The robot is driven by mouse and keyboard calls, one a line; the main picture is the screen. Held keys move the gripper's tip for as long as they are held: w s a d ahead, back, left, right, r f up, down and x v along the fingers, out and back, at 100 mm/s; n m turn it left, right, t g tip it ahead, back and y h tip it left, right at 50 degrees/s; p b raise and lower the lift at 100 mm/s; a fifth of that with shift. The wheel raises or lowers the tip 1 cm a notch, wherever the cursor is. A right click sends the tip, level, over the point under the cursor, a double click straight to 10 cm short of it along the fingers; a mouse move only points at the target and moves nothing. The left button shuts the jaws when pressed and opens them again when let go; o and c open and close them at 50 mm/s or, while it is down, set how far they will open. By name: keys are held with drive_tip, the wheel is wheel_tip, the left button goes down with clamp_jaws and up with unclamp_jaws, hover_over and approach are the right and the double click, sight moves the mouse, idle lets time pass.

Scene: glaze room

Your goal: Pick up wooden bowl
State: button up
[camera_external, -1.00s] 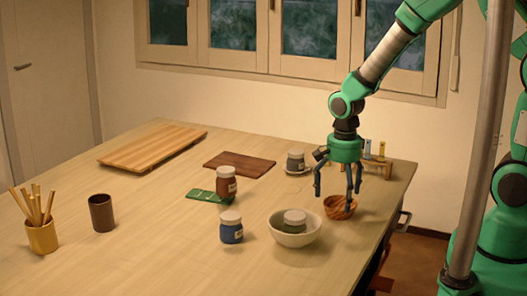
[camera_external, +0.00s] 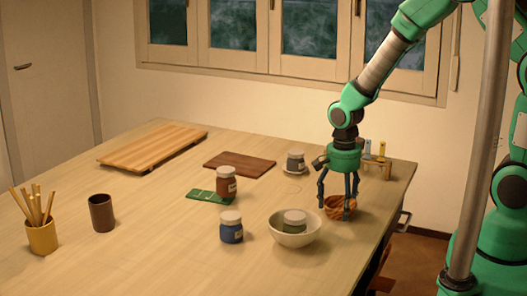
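The wooden bowl (camera_external: 334,209) is small, brown and striped, and sits near the right edge of the table. My gripper (camera_external: 335,211) points down at the bowl, with its green palm above it. The fingers are spread apart, one at the bowl's left side and one in front of its right part. The right finger hides part of the bowl. I cannot tell whether the fingers touch it.
A cream bowl (camera_external: 284,237) holding a jar (camera_external: 294,220) stands close to the left. A blue jar (camera_external: 231,228) and a brown jar (camera_external: 226,182) are farther left. A grey jar (camera_external: 295,160) and a small rack (camera_external: 376,164) stand behind.

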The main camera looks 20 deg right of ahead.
drive_tip(key=c, duration=0.5)
drive_tip(key=shift+r, duration=0.15)
drive_tip(key=shift+c, duration=0.2)
drive_tip(key=shift+r, duration=0.5)
drive_tip(key=shift+s+d+r+p, duration=0.15)
drive_tip(key=shift+s+r+p, duration=0.05)
drive_tip(key=shift+r, duration=0.45)
drive_tip(key=shift+s+d+r+p, duration=0.1)
drive_tip(key=shift+s+r+p, duration=0.1)
drive_tip(key=shift+r, duration=0.4)
drive_tip(key=s+d, duration=0.3)
drive_tip(key=s, duration=0.3)
drive_tip(key=s+d+r+p, duration=0.1)
drive_tip(key=s+d, duration=0.3)
drive_tip(key=s, duration=0.3)
drive_tip(key=shift+d, duration=0.25)
drive_tip(key=shift+r, duration=0.1)
